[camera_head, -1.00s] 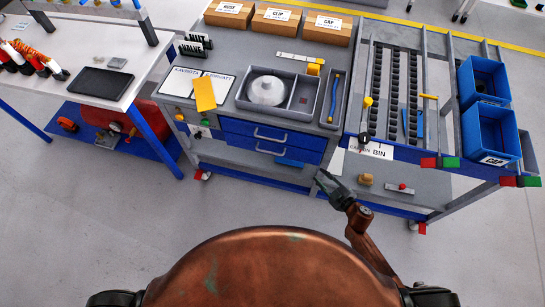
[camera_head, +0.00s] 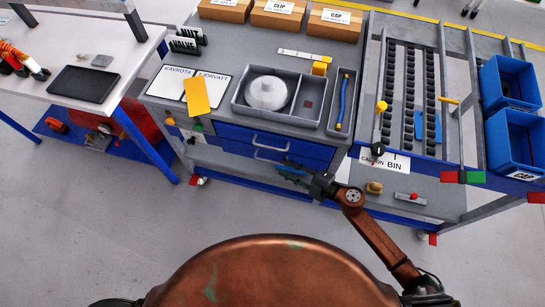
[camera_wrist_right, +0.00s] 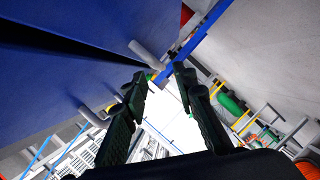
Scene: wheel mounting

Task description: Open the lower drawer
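The cart has two stacked blue drawers. The upper drawer (camera_head: 240,135) is shut, with its grey handle (camera_head: 270,147) in plain view. The lower drawer (camera_head: 240,153) is just below it and looks shut; its handle is partly hidden by my gripper. My right gripper (camera_head: 285,168) is in front of the lower drawer's right part. In the right wrist view its two dark fingers (camera_wrist_right: 160,72) are apart with nothing between them. Beside them are the blue drawer fronts (camera_wrist_right: 60,80) and grey handle parts (camera_wrist_right: 147,53); contact cannot be told. My left gripper is out of view.
On the cart top are a grey tray (camera_head: 240,108) with a white round part (camera_head: 268,92) and a yellow card (camera_head: 197,95). A rack with blue bins (camera_head: 515,135) stands at the right, a white table (camera_head: 130,60) at the left. The floor before the drawers is clear.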

